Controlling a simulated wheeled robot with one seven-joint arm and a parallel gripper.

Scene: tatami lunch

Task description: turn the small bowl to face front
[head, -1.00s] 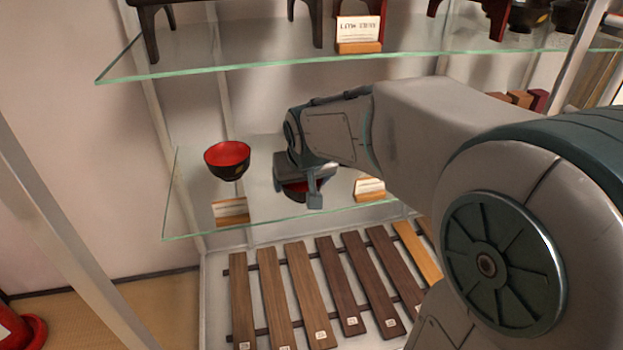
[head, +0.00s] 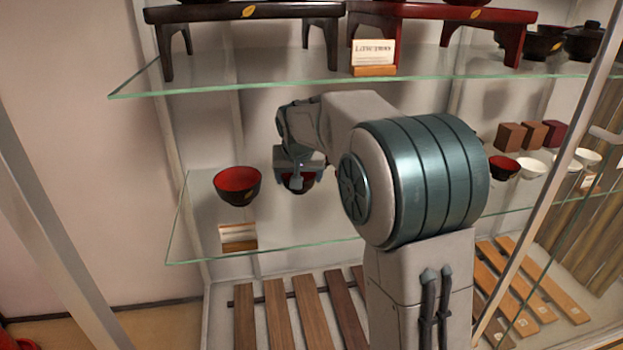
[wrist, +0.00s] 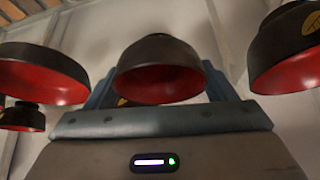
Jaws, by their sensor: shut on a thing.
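The small bowl (head: 299,186), black outside and red inside, is between the fingers of my gripper (head: 298,178) above the middle glass shelf. My gripper is shut on it. In the head view my gripper hides most of the bowl, and I cannot tell whether it touches the glass. In the wrist view the bowl (wrist: 160,65) appears upside down between the two blue-grey fingers (wrist: 160,95), its red inside showing below the dark wall. I cannot clearly make out a mark on its front.
A similar black and red bowl (head: 237,190) stands to the left, with a label card (head: 238,237) in front. Low trays (head: 245,12) stand on the upper glass shelf (head: 240,80) above my arm. Other bowls (head: 503,168) stand to the right. A metal post (head: 556,170) crosses the right side.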

